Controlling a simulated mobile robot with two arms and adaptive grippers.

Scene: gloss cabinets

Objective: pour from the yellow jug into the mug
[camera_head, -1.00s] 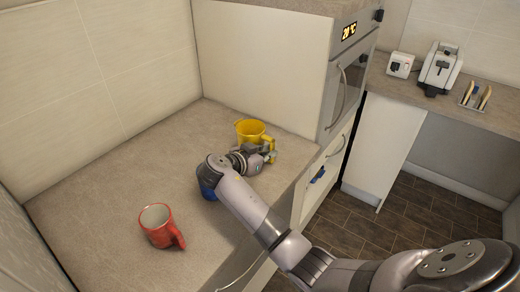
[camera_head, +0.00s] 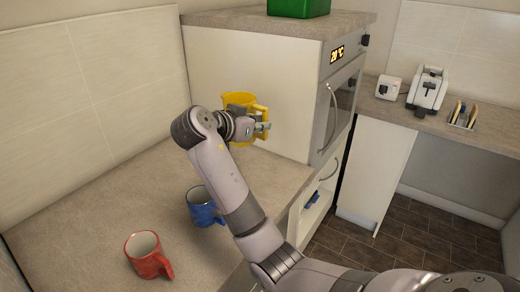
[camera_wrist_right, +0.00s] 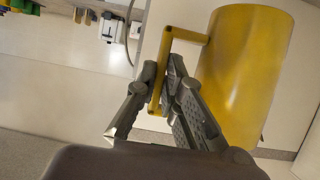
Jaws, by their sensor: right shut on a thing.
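The yellow jug (camera_head: 238,99) is held in the air above the back of the counter, in front of the tall oven cabinet's side. It looks about upright. My right gripper (camera_head: 262,128) is shut on the jug's handle. The right wrist view shows the fingers (camera_wrist_right: 167,95) closed around the handle bar, with the jug body (camera_wrist_right: 248,70) beside them. A blue mug (camera_head: 203,208) stands on the counter below, partly behind my right arm. A red mug (camera_head: 146,256) stands nearer, at the front left. My left gripper is not in view.
The counter (camera_head: 110,205) is bare left of the mugs. The tall oven cabinet (camera_head: 240,60) bounds its far end, with a green box (camera_head: 298,8) on top. A toaster (camera_head: 427,88), a white box (camera_head: 388,88) and a rack (camera_head: 462,115) stand on the far worktop.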

